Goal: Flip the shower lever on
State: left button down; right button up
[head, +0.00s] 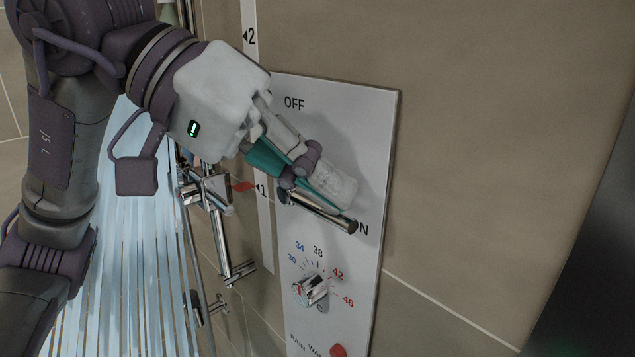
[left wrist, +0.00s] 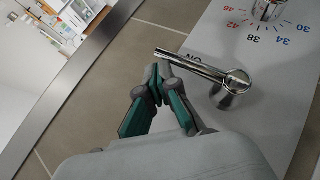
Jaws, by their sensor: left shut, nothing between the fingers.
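The chrome shower lever (head: 328,216) sits on a white wall panel (head: 350,105) marked OFF at the top and ON lower right. Its bar slants down to the right, its tip beside the ON mark. In the left wrist view the lever (left wrist: 195,67) runs from its round pivot across the ON mark. My left gripper (head: 340,192) is shut and empty, just above the bar in the head view; touching or apart is unclear. In the left wrist view its fingertips (left wrist: 160,72) are close to the bar's free end. The gripper hides part of the pivot. My right gripper is not in view.
A temperature knob (head: 310,290) with coloured numbers is below the lever, and a red button (head: 338,350) is lower still. Chrome shower fittings (head: 213,190) stand left of the panel. Pale blue water-like streams (head: 130,270) fall behind my arm. The tiled wall (head: 480,150) on the right is clear.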

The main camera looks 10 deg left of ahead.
pick_arm(q)
jog(key=shift+f, duration=0.1)
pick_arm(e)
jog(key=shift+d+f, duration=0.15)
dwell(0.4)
pick_arm(q)
jog(key=s+a+r+p, duration=0.3)
jog(key=s+r+p, duration=0.1)
jog(key=r, duration=0.4)
jog(key=shift+s+a+r+p, duration=0.15)
jog(key=shift+s+a+p, duration=0.1)
jog(key=shift+p, duration=0.3)
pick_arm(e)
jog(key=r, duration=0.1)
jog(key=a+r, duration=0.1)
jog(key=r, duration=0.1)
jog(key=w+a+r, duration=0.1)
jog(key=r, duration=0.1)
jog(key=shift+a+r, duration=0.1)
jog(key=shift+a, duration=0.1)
